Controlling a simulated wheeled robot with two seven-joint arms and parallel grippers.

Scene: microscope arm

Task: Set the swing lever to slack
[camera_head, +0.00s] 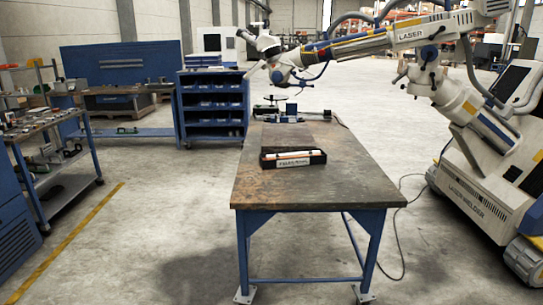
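A white and grey laser welder arm (420,28) reaches in from the right over the workbench. Its microscope head (268,45) hangs above the far end of the bench. A dark knob or lever (429,53) shows at the elbow joint, and a thin pale rod (252,70) sticks out below the head. I cannot tell which part is the swing lever or how it is set; any markings are too small to read. Neither of my grippers is in view.
The workbench (310,190) stands in the middle, with a black labelled tray (293,158) on it and small fixtures (285,115) at its far end. Floor is clear between cart and bench.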

